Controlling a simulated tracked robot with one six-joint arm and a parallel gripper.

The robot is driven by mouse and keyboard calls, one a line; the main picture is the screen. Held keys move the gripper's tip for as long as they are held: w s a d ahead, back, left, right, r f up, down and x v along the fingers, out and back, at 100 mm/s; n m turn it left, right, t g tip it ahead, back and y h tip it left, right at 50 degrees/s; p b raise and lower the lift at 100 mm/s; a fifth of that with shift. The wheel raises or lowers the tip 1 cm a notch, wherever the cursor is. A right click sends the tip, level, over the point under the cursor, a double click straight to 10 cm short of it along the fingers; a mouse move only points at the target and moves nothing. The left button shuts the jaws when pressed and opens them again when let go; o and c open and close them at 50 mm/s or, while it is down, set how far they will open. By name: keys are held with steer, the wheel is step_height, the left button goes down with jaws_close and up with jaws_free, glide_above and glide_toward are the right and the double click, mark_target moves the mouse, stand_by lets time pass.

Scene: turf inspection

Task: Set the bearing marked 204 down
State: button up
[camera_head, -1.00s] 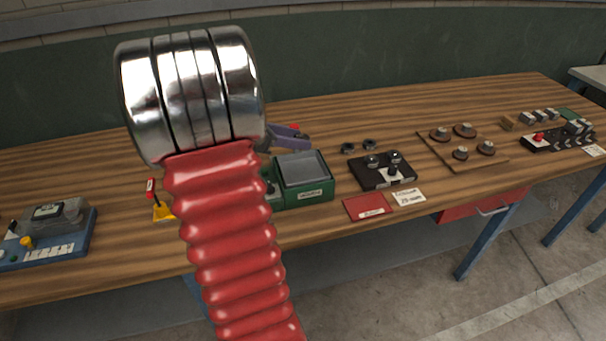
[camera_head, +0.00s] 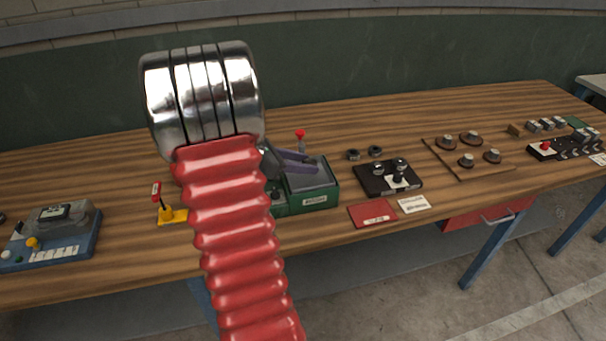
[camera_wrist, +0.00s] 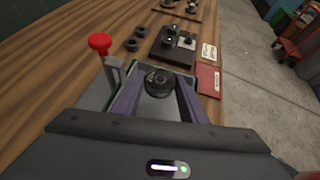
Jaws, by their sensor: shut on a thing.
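My gripper (camera_wrist: 157,74) has two purple fingers, shut on a dark round bearing (camera_wrist: 158,84) with a hole in its middle. No 204 mark can be read on it. In the wrist view it lies over the pale top of the green box. In the head view my gripper (camera_head: 300,160) is low over the grey-topped green box (camera_head: 318,197), and the bearing cannot be made out there. I cannot tell whether the bearing touches the box's top.
A red-knobbed lever (camera_head: 300,136) stands close beside my gripper. Right of the box are two dark rings (camera_head: 364,154), a black fixture (camera_head: 375,182), a red card (camera_head: 372,214) and a white label (camera_head: 414,204). A yellow-based lever (camera_head: 170,214) stands left.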

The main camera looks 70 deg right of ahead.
steer(key=shift+f, duration=1.8)
steer(key=shift+f, duration=0.15)
steer(key=o, duration=0.9)
steer(key=shift+r, duration=0.2)
steer(key=v, duration=1.2)
steer(key=shift+w+f, duration=0.1)
steer(key=shift+w, duration=0.05)
